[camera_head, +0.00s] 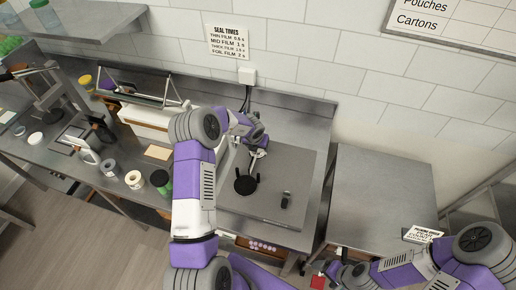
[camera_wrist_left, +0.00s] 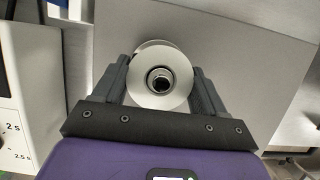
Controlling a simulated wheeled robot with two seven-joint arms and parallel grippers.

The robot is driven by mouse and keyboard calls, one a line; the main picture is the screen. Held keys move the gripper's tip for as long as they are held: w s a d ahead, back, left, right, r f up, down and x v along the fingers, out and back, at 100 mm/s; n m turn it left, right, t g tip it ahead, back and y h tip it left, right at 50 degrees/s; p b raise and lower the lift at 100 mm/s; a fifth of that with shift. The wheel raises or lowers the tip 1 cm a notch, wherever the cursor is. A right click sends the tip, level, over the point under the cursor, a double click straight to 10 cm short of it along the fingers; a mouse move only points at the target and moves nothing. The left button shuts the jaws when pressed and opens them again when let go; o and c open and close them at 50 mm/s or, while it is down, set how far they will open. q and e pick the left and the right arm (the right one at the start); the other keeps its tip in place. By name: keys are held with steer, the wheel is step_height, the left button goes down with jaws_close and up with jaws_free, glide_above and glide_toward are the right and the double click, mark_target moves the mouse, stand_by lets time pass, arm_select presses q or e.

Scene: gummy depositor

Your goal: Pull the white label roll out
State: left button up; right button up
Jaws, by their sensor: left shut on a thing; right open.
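The white label roll (camera_wrist_left: 162,77) is seen end-on in the left wrist view, with a dark-ringed hole in its middle. My left gripper (camera_wrist_left: 162,85) is shut on it, one dark finger on each side. Behind the roll is a plain grey panel or surface; I cannot tell whether the roll touches it. In the head view my left arm reaches over the counter and I cannot make out the held roll. My right gripper (camera_head: 340,270) is open at the bottom of the head view, low and apart from the counter.
A white sealer (camera_head: 150,122) stands left of my left arm. Several rolls, including a grey one (camera_head: 110,168), line the counter's front. A dark round item (camera_head: 246,185) and a small dark item (camera_head: 286,199) are on the steel counter. The right-hand steel table (camera_head: 385,195) is mostly clear.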

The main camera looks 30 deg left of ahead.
arm_select(q)
steer(key=shift+r+p, duration=2.05)
steer(key=shift+r, duration=1.25)
steer(key=shift+r, duration=2.5)
